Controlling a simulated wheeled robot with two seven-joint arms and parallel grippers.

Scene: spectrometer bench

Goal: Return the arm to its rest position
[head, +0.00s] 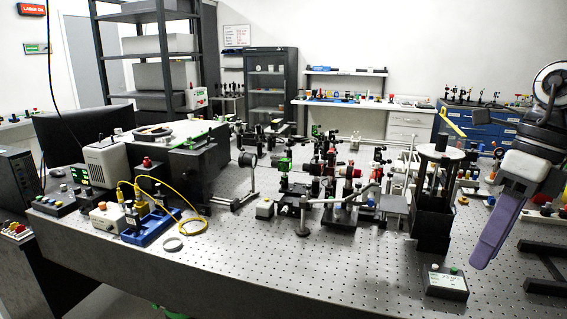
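My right arm (546,115) comes in at the right edge, with dark joints above a pale gripper body. My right gripper (482,258) points down and slightly left over the right part of the optical bench (300,262). One long purple finger shows edge-on. The second finger cannot be made out, so its opening is unclear. I see nothing held at the fingertip. My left arm and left gripper are not in view.
Crowded optics (330,175) fill the bench's middle. A yellow cable (183,190) lies at left. The front of the bench is mostly clear.

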